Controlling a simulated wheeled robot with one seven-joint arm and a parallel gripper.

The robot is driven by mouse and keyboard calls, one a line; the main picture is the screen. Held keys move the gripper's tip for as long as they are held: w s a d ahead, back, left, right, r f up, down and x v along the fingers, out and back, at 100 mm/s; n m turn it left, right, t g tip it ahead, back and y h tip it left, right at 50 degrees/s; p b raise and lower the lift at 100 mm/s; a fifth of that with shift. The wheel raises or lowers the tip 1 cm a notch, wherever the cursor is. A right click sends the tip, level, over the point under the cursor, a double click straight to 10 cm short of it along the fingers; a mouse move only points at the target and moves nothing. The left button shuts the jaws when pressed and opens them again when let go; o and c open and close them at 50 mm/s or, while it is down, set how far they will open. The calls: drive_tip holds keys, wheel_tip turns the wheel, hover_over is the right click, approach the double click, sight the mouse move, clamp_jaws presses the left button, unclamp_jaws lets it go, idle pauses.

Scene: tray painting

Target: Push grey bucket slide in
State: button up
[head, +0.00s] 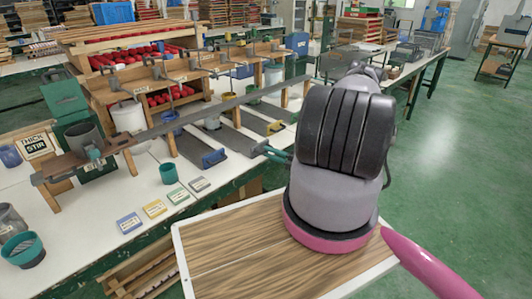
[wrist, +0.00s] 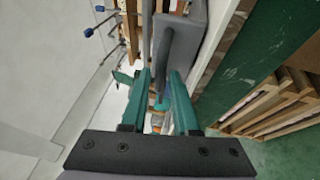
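Grey slides run out from under the wooden bucket rack on the white table in the head view. One slide (head: 201,150) ends in a blue handle (head: 214,157). Another grey slide (head: 265,122) farther right ends in a dark handle (head: 275,127). My gripper (head: 264,150) is at the table's front edge, close to the slide ends; its teal fingers are small in this view. In the wrist view my gripper (wrist: 160,82) has its fingers apart. A grey bar-like handle (wrist: 167,50) lies ahead of and between the fingertips, beside a grey slab; I cannot tell whether they touch.
A teal cup (head: 168,174) and several coloured cards (head: 155,209) lie at the table's front. A long grey rail (head: 215,108) crosses before the rack. My arm hangs over a wooden tray (head: 225,240) with a white rim. Green floor is open at right.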

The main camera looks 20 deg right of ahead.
drive_tip(key=shift+x, duration=0.95)
clamp_jaws()
idle(0.8)
